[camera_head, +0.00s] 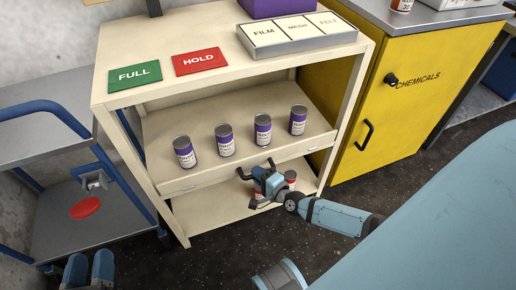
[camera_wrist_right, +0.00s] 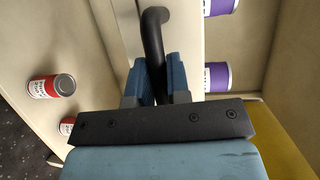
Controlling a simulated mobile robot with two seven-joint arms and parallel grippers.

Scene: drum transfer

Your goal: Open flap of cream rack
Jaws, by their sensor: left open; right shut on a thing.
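The cream rack (camera_head: 345,95) stands in the middle of the head view. Its flap (camera_head: 215,178) is a long cream strip along the front edge of the middle shelf. My right gripper (camera_head: 262,178) is at the flap's front. In the right wrist view its blue fingers (camera_wrist_right: 158,80) are shut on the black handle (camera_wrist_right: 153,38), which runs up between them. My gripper and wrist hide part of the flap in the head view. My left gripper (camera_head: 90,268) is open at the bottom left, away from the rack.
Several purple-labelled cans (camera_head: 226,140) stand on the middle shelf behind the flap. Red-labelled cans (camera_wrist_right: 52,86) stand on the lower shelf, partly hidden by my right wrist. A blue-framed cart (camera_head: 45,140) is left of the rack. A yellow chemicals cabinet (camera_head: 410,110) is at the right.

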